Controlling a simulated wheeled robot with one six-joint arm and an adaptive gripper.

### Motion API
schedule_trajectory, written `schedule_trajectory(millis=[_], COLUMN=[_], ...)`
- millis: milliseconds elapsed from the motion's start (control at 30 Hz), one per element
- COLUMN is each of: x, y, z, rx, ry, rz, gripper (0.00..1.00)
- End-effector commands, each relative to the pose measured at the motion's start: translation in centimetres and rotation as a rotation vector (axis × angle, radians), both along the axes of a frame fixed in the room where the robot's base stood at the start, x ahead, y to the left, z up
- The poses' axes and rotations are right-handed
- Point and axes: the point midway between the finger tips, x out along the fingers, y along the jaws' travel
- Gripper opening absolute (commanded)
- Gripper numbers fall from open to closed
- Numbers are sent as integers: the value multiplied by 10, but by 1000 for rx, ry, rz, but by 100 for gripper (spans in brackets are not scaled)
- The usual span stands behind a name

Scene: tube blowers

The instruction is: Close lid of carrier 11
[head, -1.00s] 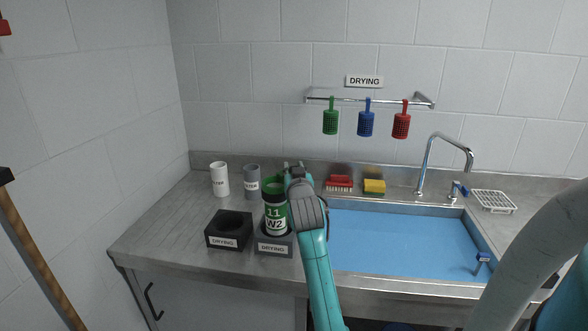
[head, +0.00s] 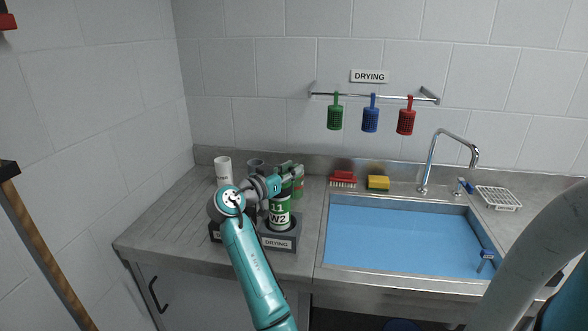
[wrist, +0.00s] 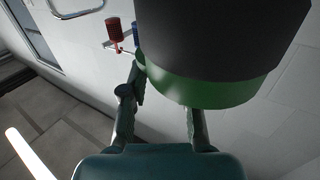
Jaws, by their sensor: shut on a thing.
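Carrier 11 (head: 280,211), a dark cylinder with a green and white "11 W2" label, stands upright in a grey DRYING holder (head: 277,243) on the counter's left part. My gripper (head: 291,178) is at its green top, with the arm reaching in from the left. In the wrist view, the green end (wrist: 220,90) of a dark cylinder fills the upper right, with my fingers (wrist: 163,110) at its edge. The gripper appears shut on the green lid. The arm and gripper hide much of the top, so I cannot tell how the lid sits.
A white tube (head: 223,170) and a mostly hidden grey tube (head: 255,165) stand behind my arm. A red brush (head: 343,178) and a yellow sponge (head: 378,183) lie behind the blue sink (head: 400,235). Green, blue and red baskets (head: 370,120) hang on the wall rail.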

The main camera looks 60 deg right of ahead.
Motion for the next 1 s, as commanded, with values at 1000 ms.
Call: schedule_trajectory(millis=[1000], x=[19], y=[22], z=[-2], rx=[3], ry=[3], rz=[-613], gripper=[0])
